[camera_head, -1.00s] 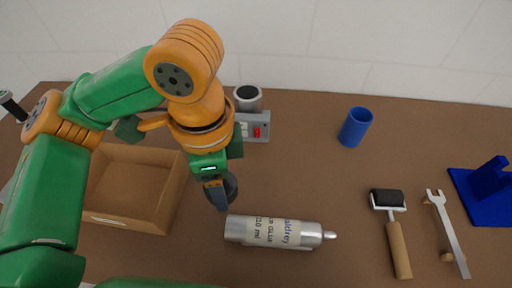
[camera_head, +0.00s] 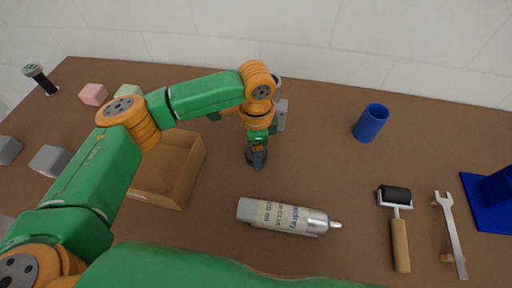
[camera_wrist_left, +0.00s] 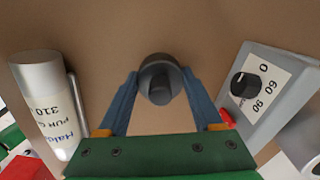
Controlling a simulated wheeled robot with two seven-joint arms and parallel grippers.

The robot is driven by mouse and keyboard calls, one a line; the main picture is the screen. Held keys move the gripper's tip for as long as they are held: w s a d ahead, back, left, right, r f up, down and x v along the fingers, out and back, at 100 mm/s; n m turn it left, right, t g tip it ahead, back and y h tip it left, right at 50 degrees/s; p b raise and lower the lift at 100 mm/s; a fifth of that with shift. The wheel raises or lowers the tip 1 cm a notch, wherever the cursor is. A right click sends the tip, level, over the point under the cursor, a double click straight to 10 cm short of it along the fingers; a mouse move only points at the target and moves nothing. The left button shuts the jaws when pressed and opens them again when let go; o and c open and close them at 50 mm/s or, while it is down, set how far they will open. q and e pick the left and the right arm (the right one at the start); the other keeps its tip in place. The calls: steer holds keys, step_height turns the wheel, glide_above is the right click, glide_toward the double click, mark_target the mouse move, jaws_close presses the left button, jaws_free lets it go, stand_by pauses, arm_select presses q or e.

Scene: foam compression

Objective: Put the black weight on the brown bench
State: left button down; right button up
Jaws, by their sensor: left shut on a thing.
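The black weight (camera_wrist_left: 158,80), a dark round cylinder, sits between the blue fingers of my left gripper (camera_wrist_left: 158,100) in the left wrist view. In the head view the dark weight (camera_head: 257,160) is at the tip of my left gripper (camera_head: 257,150), which points down and is shut on it. My right gripper is not in view.
A silver glue cartridge (camera_head: 285,217) lies in front. An open cardboard box (camera_head: 190,180) stands left. A grey dial box (camera_wrist_left: 265,90) is close by. Bench right of the weight is clear.

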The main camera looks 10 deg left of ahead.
arm_select(q)
steer(key=shift+c, duration=0.2)
jaws_free()
steer(key=shift+s, duration=0.1)
steer(key=shift+r, duration=0.1)
step_height(320, 180, up, 12)
steer(key=shift+b, duration=0.6)
